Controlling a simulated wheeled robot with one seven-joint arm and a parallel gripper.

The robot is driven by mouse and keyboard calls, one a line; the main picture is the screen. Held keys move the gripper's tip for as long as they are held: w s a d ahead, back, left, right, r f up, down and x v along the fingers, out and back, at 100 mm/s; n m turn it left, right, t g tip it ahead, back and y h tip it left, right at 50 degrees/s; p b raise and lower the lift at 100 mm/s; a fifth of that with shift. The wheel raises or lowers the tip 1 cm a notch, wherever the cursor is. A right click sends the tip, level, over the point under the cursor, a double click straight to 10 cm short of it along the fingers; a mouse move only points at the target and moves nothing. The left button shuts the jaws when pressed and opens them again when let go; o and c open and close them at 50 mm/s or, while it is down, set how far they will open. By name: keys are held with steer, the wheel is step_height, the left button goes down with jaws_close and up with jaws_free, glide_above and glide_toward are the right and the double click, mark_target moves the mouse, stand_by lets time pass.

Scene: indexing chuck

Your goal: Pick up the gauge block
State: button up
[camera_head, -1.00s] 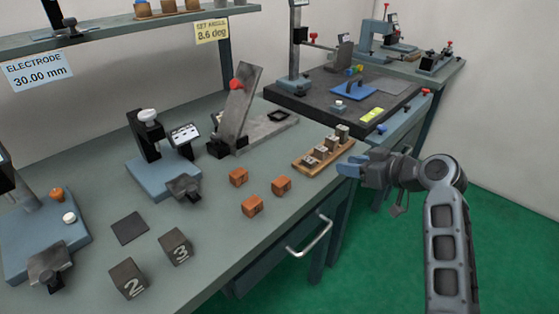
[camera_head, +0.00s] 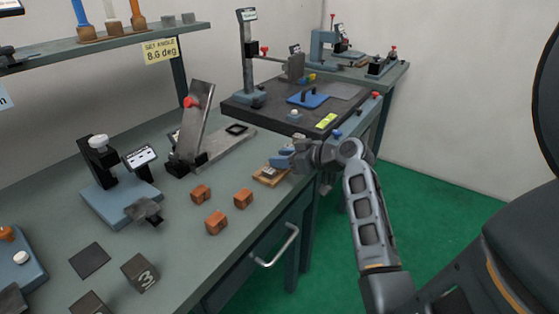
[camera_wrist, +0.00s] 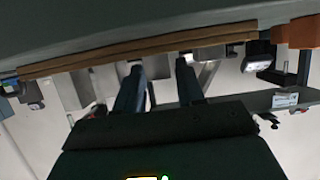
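A wooden rack (camera_head: 270,180) with small grey gauge blocks (camera_head: 268,170) stands near the bench's front edge in the head view. My gripper (camera_head: 281,158) is over its far end and hides part of the rack and blocks. In the wrist view, which appears upside down, the rack (camera_wrist: 140,47) runs across the top with several grey blocks (camera_wrist: 72,88) on it. I cannot tell which block is the one named, or whether a finger touches any block.
Orange blocks (camera_head: 243,198) lie left of the rack. A tilted sine-bar fixture (camera_head: 195,125) stands behind them. A dark surface plate (camera_head: 265,108) with a blue tool (camera_head: 307,98) lies beyond the rack. A drawer handle (camera_head: 277,247) juts from the bench front.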

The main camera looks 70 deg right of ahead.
steer(key=shift+c, duration=0.3)
jaws_close()
steer(key=shift+r, duration=0.15)
steer(key=shift+r, duration=0.2)
step_height(320, 180, up, 4)
steer(key=shift+f+b, duration=0.1)
steer(key=shift+b, duration=0.25)
steer(key=s+d+r, duration=0.1)
steer(key=s+r, duration=0.2)
steer(key=s, duration=0.2)
steer(key=s+d+r+b, duration=0.1)
steer(key=s+d+r, duration=0.1)
steer(key=s, duration=0.4)
steer(key=shift+d+r, duration=0.15)
steer(key=shift+r, duration=0.65)
